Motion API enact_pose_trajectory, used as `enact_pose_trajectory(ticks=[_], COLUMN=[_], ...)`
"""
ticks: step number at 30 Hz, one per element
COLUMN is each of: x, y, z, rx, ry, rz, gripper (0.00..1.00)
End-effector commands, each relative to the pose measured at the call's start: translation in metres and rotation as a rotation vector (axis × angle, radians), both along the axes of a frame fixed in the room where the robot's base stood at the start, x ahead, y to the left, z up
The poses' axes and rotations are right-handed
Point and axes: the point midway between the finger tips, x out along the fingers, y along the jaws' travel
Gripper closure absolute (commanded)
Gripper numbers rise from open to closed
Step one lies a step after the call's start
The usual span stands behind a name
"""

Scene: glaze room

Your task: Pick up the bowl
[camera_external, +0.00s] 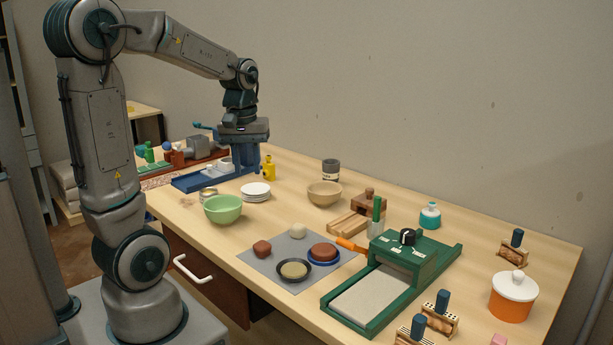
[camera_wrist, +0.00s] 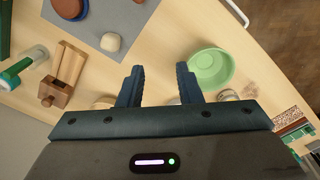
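Two bowls show. The green bowl (camera_external: 222,208) stands upright near the left edge of the table, and it looks empty in the wrist view (camera_wrist: 210,70), right of my fingers. The tan bowl (camera_external: 324,194) stands farther back, near the middle; in the wrist view a tan rim (camera_wrist: 103,102) is mostly hidden behind my left finger and gripper body. My gripper (camera_external: 246,165) hangs pointing down above the far left part of the table. In the wrist view, its two fingers (camera_wrist: 160,72) are spread apart with nothing held between them.
White stacked plates (camera_external: 256,191) stand between the bowls. A yellow bottle (camera_external: 268,167) and a blue stand (camera_external: 190,181) are near my gripper. A grey mat (camera_external: 263,262) with several items lies in front. A wooden block tool (camera_external: 350,221) and green slab roller (camera_external: 410,258) are right.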

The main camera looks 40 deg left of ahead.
Motion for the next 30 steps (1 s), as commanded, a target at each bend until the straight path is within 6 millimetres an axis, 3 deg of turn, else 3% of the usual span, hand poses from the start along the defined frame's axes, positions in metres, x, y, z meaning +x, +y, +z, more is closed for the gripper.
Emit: enact_pose_trajectory(ticks=[6, 12, 15, 22, 30], x=[0.048, 0.076, 0.083, 0.084, 0.072], y=[0.060, 0.109, 0.124, 0.135, 0.133], z=[-0.003, -0.014, -0.019, -0.033, -0.083], rx=[0.003, 0.041, 0.059, 0.074, 0.074], ry=[0.127, 0.219, 0.246, 0.269, 0.269], rz=[0.416, 0.736, 0.837, 0.913, 0.911], gripper=[0.68, 0.68, 0.68, 0.68, 0.68])
